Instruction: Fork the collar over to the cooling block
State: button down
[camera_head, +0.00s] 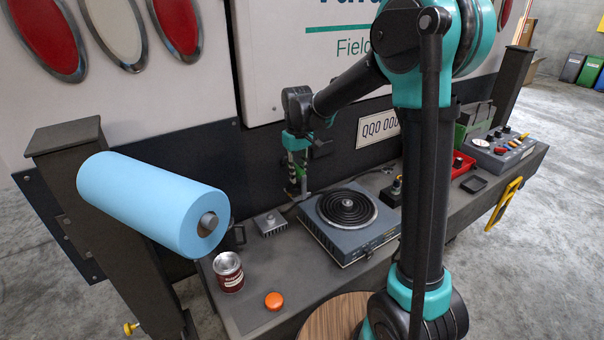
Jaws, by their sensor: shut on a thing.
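My gripper (297,172) hangs fingers-down at the back of the bench, left of the hot plate's rear corner. It is shut on a slim fork-like tool (300,197), whose flat light end shows just below the fingers. The small grey finned cooling block (270,224) sits on the bench, below and left of the gripper. The hot plate (360,243) has a dark coiled top to the right of the gripper. I cannot make out the collar; it is too small to tell or hidden.
A red-labelled can (229,272) and an orange puck-like object (273,300) stand at the front left of the bench (246,315). A blue roll (150,200) juts out at left. Small items and a red tray (462,165) lie at right, partly behind my arm.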

jog(key=a, duration=0.9)
jog(key=shift+s+a, duration=0.3)
jog(key=shift+a, duration=0.05)
dwell(1.0)
jog(key=shift+a, duration=0.1)
jog(key=shift+f, duration=0.1)
dwell(0.4)
notch_tip(320, 180, down, 9)
dwell(2.2)
jog(key=shift+f, duration=1.4)
dwell(1.1)
